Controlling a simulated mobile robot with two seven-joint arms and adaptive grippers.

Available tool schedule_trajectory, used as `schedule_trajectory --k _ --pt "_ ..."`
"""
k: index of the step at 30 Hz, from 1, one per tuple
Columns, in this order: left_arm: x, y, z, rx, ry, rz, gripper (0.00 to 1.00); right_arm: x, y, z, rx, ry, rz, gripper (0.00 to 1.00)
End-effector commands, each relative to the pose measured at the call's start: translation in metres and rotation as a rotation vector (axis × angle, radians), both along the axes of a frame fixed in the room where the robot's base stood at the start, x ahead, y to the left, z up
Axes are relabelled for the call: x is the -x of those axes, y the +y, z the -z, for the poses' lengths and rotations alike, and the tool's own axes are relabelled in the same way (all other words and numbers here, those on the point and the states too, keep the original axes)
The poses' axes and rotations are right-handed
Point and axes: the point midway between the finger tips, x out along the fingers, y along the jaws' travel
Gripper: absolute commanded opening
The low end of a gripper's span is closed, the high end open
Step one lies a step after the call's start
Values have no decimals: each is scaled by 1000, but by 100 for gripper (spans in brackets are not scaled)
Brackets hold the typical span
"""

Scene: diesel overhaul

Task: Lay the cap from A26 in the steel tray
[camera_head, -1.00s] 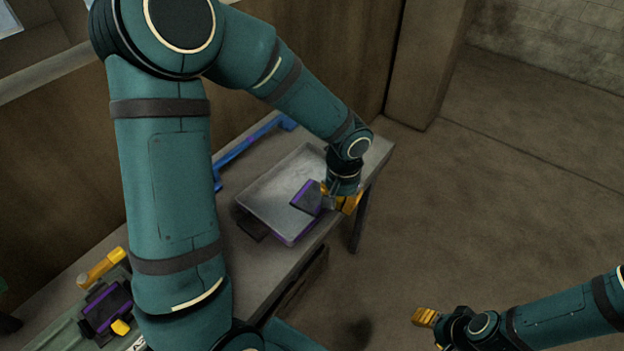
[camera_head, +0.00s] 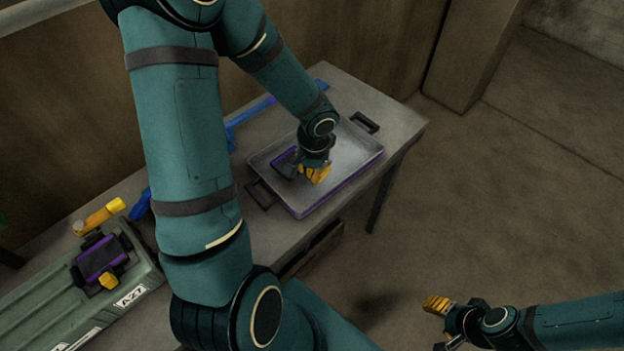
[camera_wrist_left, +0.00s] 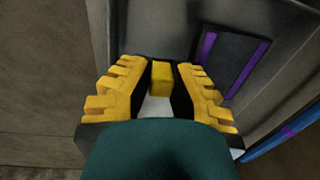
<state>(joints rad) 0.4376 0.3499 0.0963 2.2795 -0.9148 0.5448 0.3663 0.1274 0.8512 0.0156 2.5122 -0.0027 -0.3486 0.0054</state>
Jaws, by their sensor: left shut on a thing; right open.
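The cap (camera_head: 287,160), a dark block with purple edges, is at the left part of the steel tray (camera_head: 349,178) in the head view. My left gripper (camera_head: 311,174) is at the cap's right side, over the tray, pointing down. In the left wrist view its yellow fingers (camera_wrist_left: 164,90) are closed around a small yellow tab (camera_wrist_left: 161,77). The cap's dark face with purple stripes (camera_wrist_left: 232,60) shows beside them. I cannot tell whether the cap touches the tray floor. My right gripper (camera_head: 449,319) is open and empty at the lower right, away from the table.
The tray stands on a grey table (camera_head: 398,117) and has dark handles. A blue bar (camera_head: 250,110) lies behind it. At the lower left, a green cover (camera_head: 45,290) carries another purple and black cap (camera_head: 100,257) and a label, seemingly A27. A yellow cylinder (camera_head: 98,217) lies beside it.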

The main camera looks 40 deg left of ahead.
Motion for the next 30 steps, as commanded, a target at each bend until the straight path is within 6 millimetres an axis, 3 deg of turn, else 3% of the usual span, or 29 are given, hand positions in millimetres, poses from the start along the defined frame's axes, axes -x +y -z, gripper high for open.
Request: schedule_trajectory --k 7,18,19,20,30 --pt "0 0 32 1 1 0 0 -3 0 13 1 -6 1 53" --pt "0 0 35 0 -1 -1 0 -3 0 15 1 -8 2 53" --pt "0 0 35 1 0 -1 27 -3 0 15 1 -8 2 53" --pt "0 0 34 1 0 -1 37 -3 0 14 1 -8 2 53" --pt "0 0 33 1 0 -1 40 -3 0 13 1 -8 2 53"
